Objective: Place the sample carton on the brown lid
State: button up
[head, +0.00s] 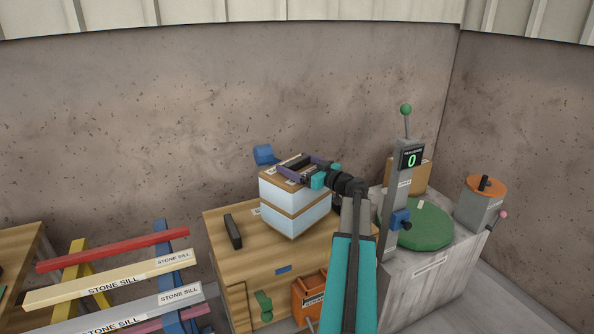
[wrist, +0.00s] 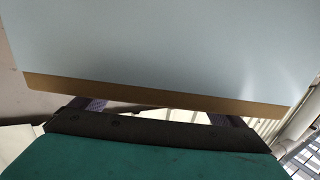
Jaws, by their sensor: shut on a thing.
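My gripper (head: 300,167) has purple fingers and is shut on the top of a pale blue carton (head: 284,190) with a brown upper edge, above the wooden cabinet. In the wrist view the carton's pale blue face (wrist: 160,45) fills the upper part, with a brown strip along its edge. Under the carton in the head view is a brown band (head: 293,212), which looks like the brown lid of a second pale blue box (head: 290,225). The carton looks upright and lined up over it. I cannot tell whether they touch.
The wooden cabinet (head: 228,262) carries a dark block (head: 232,232) left of the boxes and a blue cylinder (head: 264,154) behind. A grey column with a display (head: 411,158) and a green disc (head: 425,226) stand right. Stone sill bars (head: 110,285) lie left.

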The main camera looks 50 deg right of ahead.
jog(key=shift+f+p, duration=0.5)
jog(key=shift+f, duration=0.7)
jog(key=shift+f+b, duration=0.15)
jog(key=shift+b, duration=0.15)
jog(key=o, duration=1.8)
jog(key=shift+c, duration=0.2)
jog(key=shift+p, duration=0.3)
jog(key=s+b, duration=0.4)
jog(key=s, duration=0.8)
